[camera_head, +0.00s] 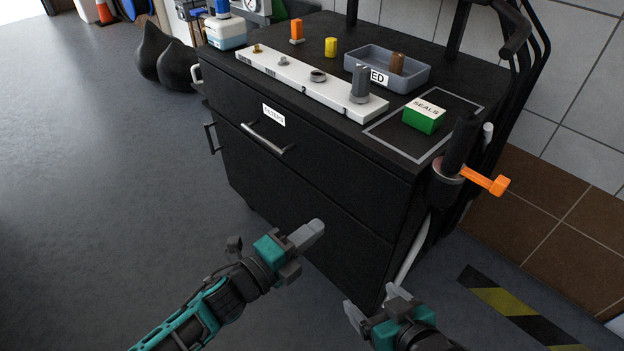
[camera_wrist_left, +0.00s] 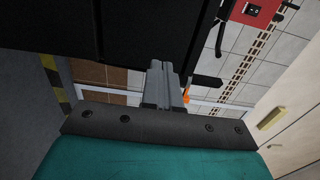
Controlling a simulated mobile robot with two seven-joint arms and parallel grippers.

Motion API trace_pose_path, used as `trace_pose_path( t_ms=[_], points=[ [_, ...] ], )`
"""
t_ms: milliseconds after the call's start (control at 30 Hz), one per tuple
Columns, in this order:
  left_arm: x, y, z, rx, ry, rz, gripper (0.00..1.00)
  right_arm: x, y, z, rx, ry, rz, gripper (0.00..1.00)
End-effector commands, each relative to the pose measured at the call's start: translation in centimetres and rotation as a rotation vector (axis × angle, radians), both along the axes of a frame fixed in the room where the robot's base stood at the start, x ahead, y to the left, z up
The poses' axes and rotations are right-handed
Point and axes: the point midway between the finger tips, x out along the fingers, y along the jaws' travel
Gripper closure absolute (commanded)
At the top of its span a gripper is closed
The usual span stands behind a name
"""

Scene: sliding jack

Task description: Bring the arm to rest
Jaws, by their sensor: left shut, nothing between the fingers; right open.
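My left gripper (camera_head: 312,232) is in front of the black cabinet (camera_head: 300,185), below its drawer handle and apart from it. Its fingers are shut with nothing between them. The shut fingers also show in the left wrist view (camera_wrist_left: 162,85), with the dark cabinet side above and to the left. My right gripper (camera_head: 372,303) is low at the bottom of the head view, near the cabinet's lower right corner. Its fingers are spread apart and empty.
On the cabinet top stand a grey tray (camera_head: 415,80), a white strip with several pegs (camera_head: 300,80) and a green seals box (camera_head: 424,118). A drawer handle (camera_head: 265,138) juts from the front. An orange lever (camera_head: 490,181) sticks out at right. The floor at left (camera_head: 90,200) is clear.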

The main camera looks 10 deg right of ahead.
Motion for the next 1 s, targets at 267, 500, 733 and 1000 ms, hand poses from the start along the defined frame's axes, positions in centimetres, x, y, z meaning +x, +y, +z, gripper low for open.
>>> trace_pose_path(
  t_ms=[267, 500, 733, 1000],
  points=[
    [-0.3, 0.4, -0.1, -0.049, 0.069, 0.041, 1.0, 0.1, 0.1, 0.1, 0.004, -0.002, -0.002, 0.17],
    [-2.3, 6.1, -1.4, -0.418, 0.578, 0.365, 1.0, 0.2, 0.2, 0.2, 0.008, -0.003, -0.005, 0.17],
    [-6.8, 13.9, -4.3, -0.788, 1.037, 0.707, 1.0, 0.2, 0.2, 0.2, 0.008, -0.003, -0.005, 0.17],
    [-12.5, 20.2, -4.9, -1.073, 1.329, 0.988, 1.0, 0.2, 0.2, 1.7, 0.008, -0.003, -0.005, 0.17]
  ],
)
